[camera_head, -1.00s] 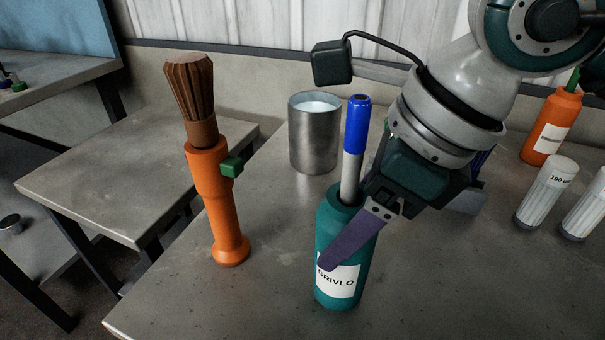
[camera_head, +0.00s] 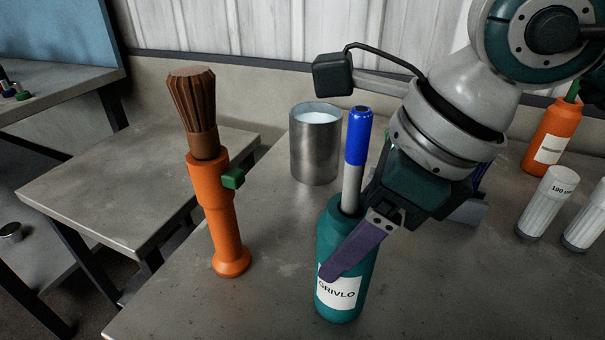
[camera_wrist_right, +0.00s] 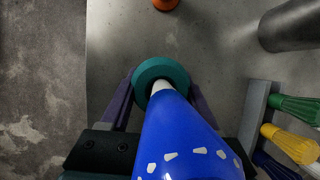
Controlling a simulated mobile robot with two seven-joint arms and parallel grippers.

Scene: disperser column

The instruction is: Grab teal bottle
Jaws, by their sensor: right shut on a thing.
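The teal bottle (camera_head: 331,240) stands upright on the grey table, with a white label reading GRIVLO. A blue-capped marker (camera_head: 357,140) with a grey body sticks up out of its mouth. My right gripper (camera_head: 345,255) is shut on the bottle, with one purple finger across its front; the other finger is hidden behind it. In the right wrist view the teal rim (camera_wrist_right: 160,72) sits between the two purple fingers, and the blue marker cap (camera_wrist_right: 185,140) fills the foreground. My left gripper does not show.
An orange column (camera_head: 218,215) with a brown brush head stands left of the bottle. A metal cup (camera_head: 315,155) with white contents is behind it. An orange bottle (camera_head: 548,135) and white-capped containers (camera_head: 546,200) stand at the right. The table's front-left edge is close.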

